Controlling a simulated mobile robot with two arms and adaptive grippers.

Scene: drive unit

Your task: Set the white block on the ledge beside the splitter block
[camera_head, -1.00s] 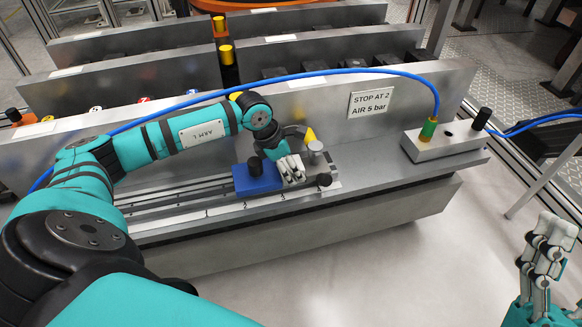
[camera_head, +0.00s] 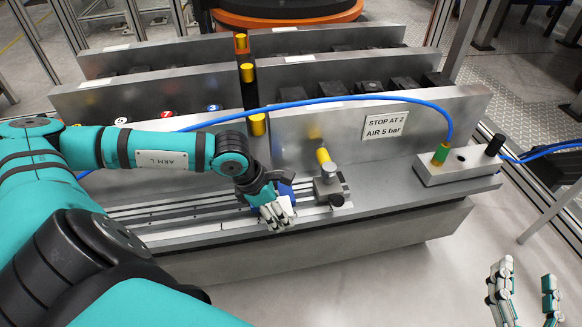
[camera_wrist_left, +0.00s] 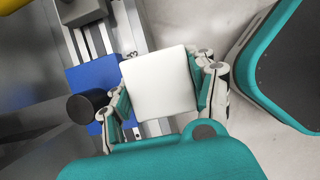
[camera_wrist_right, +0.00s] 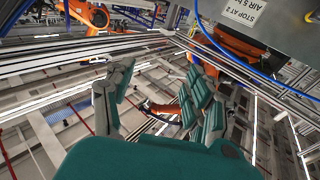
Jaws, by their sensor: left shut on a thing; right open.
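The white block (camera_wrist_left: 160,84) is between the fingers of my left gripper in the left wrist view. That gripper (camera_head: 277,212) is shut on it, over the front edge of the rail; in the head view the fingers largely hide the block. A blue carriage (camera_wrist_left: 86,84) on the rail lies just behind and partly under the gripper. The splitter block (camera_head: 458,166), pale with a green and yellow fitting and a black fitting, sits on the right part of the ledge (camera_head: 385,200), well right of my left gripper. My right gripper (camera_head: 526,292) is open and empty at lower right.
A grey clamp (camera_head: 330,186) with a yellow knob and black knob stands between my left gripper and the splitter block. A blue hose (camera_head: 350,98) arches over the ledge to the splitter block. The ledge left of the splitter block is clear below the sign (camera_head: 386,127).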

